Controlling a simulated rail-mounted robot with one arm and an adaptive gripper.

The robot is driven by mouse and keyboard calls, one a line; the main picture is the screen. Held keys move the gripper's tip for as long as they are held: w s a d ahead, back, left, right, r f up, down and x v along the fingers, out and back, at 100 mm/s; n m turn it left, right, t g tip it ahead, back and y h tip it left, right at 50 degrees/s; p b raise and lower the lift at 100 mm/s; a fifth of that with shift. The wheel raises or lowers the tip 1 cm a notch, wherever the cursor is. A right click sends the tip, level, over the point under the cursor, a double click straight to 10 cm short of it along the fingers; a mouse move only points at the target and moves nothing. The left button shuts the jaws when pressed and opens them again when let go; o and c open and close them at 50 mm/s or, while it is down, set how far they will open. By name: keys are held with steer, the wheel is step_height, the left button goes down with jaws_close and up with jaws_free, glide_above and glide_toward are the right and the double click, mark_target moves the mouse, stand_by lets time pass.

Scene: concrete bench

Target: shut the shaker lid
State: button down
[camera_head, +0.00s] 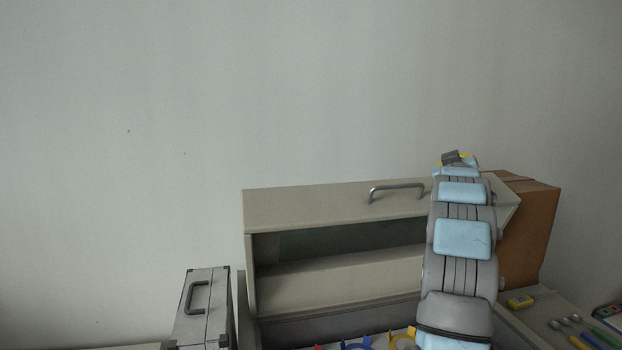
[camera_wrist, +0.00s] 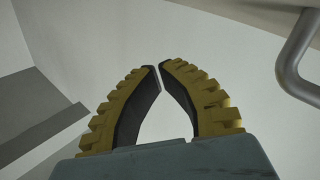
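The shaker (camera_head: 340,285) is a wide beige box at the middle of the bench. Its lid (camera_head: 310,208) is raised, with a dark open gap beneath it showing the inside. A grey bar handle (camera_head: 397,187) sits on the lid; a bar handle also shows at the right edge of the wrist view (camera_wrist: 296,55). My gripper (camera_head: 455,157) is up at the lid's right end, partly hidden by my arm. In the wrist view my gripper (camera_wrist: 158,66) has its yellow-backed fingers curved together, tips almost meeting, nothing between them. It appears apart from the handle.
A silver case (camera_head: 203,310) stands left of the shaker. A brown cardboard box (camera_head: 538,225) is behind its right end. Coloured holders (camera_head: 358,343) show at the shaker's front. The wall behind is bare.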

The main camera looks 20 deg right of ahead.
steer(key=w+a+y, duration=0.2)
steer(key=a, duration=0.4)
steer(key=w+a+r+y, duration=0.1)
steer(key=w+a+y, duration=0.1)
steer(key=a, duration=0.4)
steer(key=w+a+r+n+y, duration=0.1)
steer(key=w+a+y, duration=0.1)
steer(key=a, duration=0.4)
steer(key=shift+w, duration=0.3)
steer(key=a+g+y, duration=0.1)
steer(key=a, duration=0.5)
steer(key=a+n+y, duration=0.1)
steer(key=a+y, duration=0.1)
steer(key=a, duration=0.3)
steer(key=a+g+y, duration=0.1)
steer(key=a+y, duration=0.1)
steer(key=a, duration=0.4)
steer(key=shift+s+a+r+g, duration=0.3)
steer(key=shift+s, duration=0.1)
steer(key=shift+w+d+f+p, duration=0.1)
steer(key=shift+w+f+p, duration=1.8)
steer(key=shift+w+f, duration=0.95)
steer(key=shift+s+f, duration=0.35)
steer(key=shift+s, duration=0.1)
steer(key=shift+s, duration=0.1)
